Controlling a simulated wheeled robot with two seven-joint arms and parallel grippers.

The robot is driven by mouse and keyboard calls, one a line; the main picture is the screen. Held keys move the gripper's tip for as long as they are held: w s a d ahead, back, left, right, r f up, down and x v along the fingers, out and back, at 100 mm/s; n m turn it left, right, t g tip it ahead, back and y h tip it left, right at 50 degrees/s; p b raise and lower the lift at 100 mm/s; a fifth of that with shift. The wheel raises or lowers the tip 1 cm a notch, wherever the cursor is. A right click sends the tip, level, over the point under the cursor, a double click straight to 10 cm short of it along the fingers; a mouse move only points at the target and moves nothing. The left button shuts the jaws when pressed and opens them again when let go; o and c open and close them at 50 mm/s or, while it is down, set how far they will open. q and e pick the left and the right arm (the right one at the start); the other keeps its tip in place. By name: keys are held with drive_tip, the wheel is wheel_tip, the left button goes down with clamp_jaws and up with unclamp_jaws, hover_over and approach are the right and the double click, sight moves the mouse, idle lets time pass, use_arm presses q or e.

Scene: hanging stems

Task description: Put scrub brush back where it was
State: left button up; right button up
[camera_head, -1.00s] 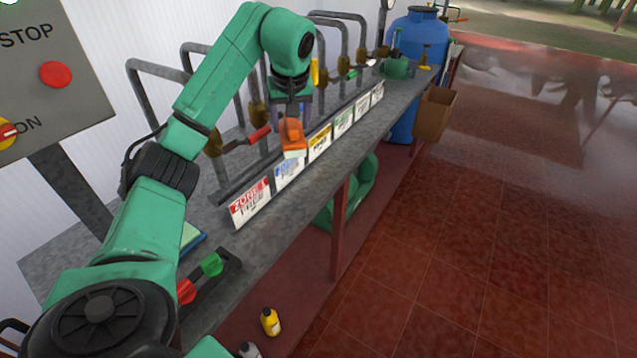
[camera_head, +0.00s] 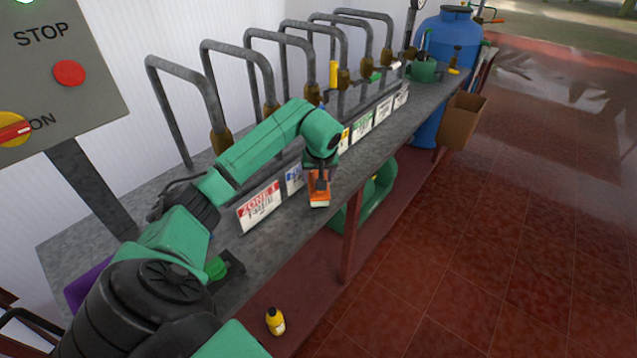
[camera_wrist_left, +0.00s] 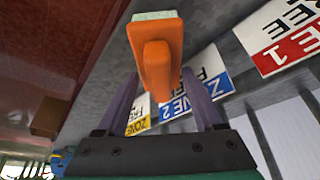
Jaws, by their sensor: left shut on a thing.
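The scrub brush is orange with a pale bristle face. In the head view the brush (camera_head: 319,200) hangs below my left gripper (camera_head: 321,180), at the front edge of the grey bench, in front of the zone signs. In the left wrist view the brush (camera_wrist_left: 156,52) sits between the purple fingers of my left gripper (camera_wrist_left: 160,88), which is shut on it. The bristle end points away from the wrist. My right gripper is out of view.
The bench (camera_head: 258,262) carries a row of zone signs (camera_head: 259,206) and bent grey pipes. A green watering can (camera_head: 424,71) and a blue barrel (camera_head: 447,38) stand at the far end. A cardboard box (camera_head: 461,120) is beside the bench.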

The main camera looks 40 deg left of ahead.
use_arm(q)
wheel_tip(320, 180, down, 3)
drive_tip(key=shift+s+r, duration=0.1)
drive_tip(key=shift+r, duration=0.05)
drive_tip(key=o, duration=1.2)
drive_tip(key=shift+d+r, duration=0.1)
drive_tip(key=shift+r, duration=0.25)
drive_tip(key=b+v, duration=0.1)
drive_tip(key=v, duration=1)
